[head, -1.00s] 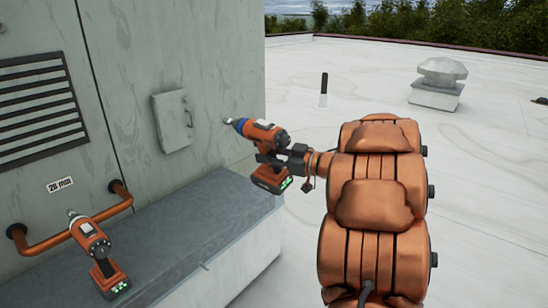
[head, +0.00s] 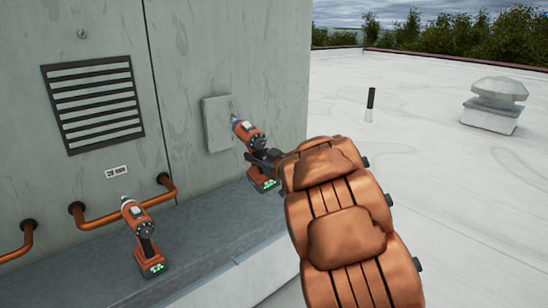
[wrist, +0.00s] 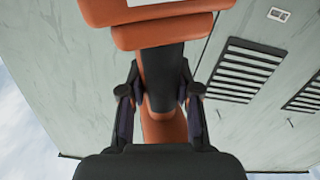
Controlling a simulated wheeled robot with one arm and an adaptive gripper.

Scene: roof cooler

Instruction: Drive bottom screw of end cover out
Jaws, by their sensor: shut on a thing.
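My gripper (head: 272,162) is shut on the dark handle of an orange power driver (head: 252,138). In the wrist view my gripper (wrist: 160,100) has a finger on each side of the driver's handle (wrist: 162,75). The driver's nose points at the grey wall and overlaps the right edge of a small grey cover plate (head: 215,125) in the head view. I cannot tell whether the tip touches it. Whether this plate is the end cover is unclear.
A second orange driver (head: 142,232) stands on the grey ledge (head: 200,245). Copper pipe handles (head: 125,217), a louvred vent (head: 94,103) and a small label (head: 116,171) are on the wall. White roof lies open to the right, with a vent cap (head: 495,103) farther off.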

